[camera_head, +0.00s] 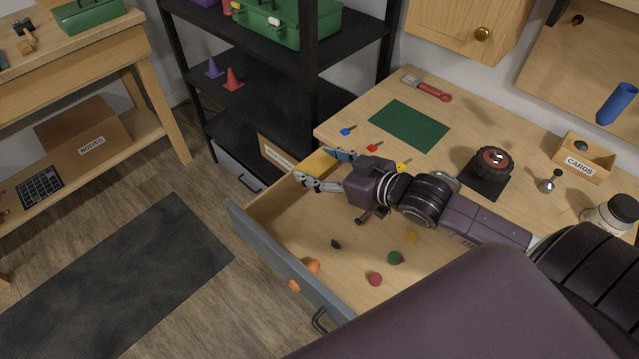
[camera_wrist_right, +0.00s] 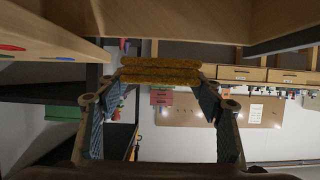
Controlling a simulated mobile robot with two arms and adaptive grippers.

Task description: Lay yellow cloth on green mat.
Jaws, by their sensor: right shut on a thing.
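The yellow cloth (camera_wrist_right: 160,72) shows in the right wrist view as a thick, folded, mustard-yellow bundle between the fingertips. My right gripper (camera_head: 323,169) is shut on it. In the head view this gripper is over the far left corner of the open drawer, and I cannot clearly make out the cloth there. The green mat (camera_head: 409,125) is a flat dark green rectangle on the wooden worktop, bare, above and to the right of the gripper in the head view. My left gripper is not in view.
The open drawer (camera_head: 270,258) holds several small coloured pieces. Blue, red and yellow small items lie near the mat, with a red-handled brush (camera_head: 433,90) behind it. A black round device (camera_head: 490,168) stands to its right. A black shelf (camera_head: 245,88) rises at the left.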

